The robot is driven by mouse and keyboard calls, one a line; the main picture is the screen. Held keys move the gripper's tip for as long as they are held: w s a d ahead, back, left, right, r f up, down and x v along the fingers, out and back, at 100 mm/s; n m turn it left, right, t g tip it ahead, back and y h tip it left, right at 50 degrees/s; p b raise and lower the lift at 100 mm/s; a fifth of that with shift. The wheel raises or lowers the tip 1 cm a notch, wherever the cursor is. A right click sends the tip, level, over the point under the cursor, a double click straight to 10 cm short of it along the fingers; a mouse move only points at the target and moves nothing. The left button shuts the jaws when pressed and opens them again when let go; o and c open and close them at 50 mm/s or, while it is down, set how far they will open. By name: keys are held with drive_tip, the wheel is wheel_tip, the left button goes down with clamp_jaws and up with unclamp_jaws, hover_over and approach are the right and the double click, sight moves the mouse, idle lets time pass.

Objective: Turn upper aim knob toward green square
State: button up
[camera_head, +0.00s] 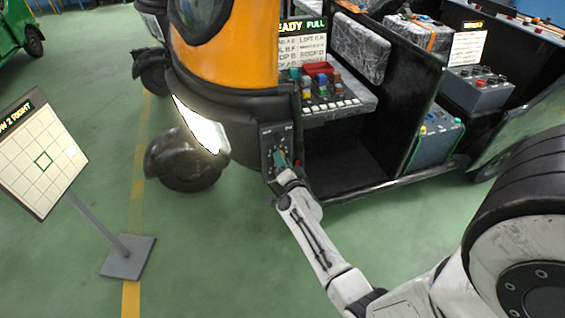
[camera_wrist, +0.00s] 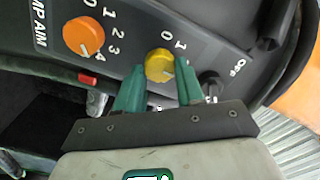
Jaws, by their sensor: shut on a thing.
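My gripper (camera_wrist: 159,66) has its green fingers on either side of a round yellow knob (camera_wrist: 158,62) marked 0 and 1, and is shut on it. An orange knob (camera_wrist: 82,35) marked 0 to 4, by the partly cut-off lettering "MP AIM", sits to its left, apart from my fingers. In the head view my gripper (camera_head: 281,161) is at the dark control panel (camera_head: 268,137) on the vehicle's front; the knobs are too small to tell there. The green square (camera_head: 43,160) is outlined on a white gridded board (camera_head: 28,140). A pale spot (camera_head: 72,152) lies right of the square.
A lit headlamp (camera_head: 200,128) and front wheel (camera_head: 182,160) are left of the panel. A black switch (camera_wrist: 210,84) sits close right of my fingers. The board's stand (camera_head: 128,257) is on the floor. Open green floor lies between the stand and my arm.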

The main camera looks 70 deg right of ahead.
drive_tip(key=shift+m, duration=2)
drive_tip(key=o, duration=1)
drive_tip(key=shift+o, duration=0.2)
drive_tip(key=p+v, duration=0.1)
drive_tip(key=v, duration=0.9)
drive_tip(key=shift+s+a+p, duration=0.25)
drive_tip(key=shift+a+p, duration=0.05)
drive_tip(key=shift+p, duration=0.1)
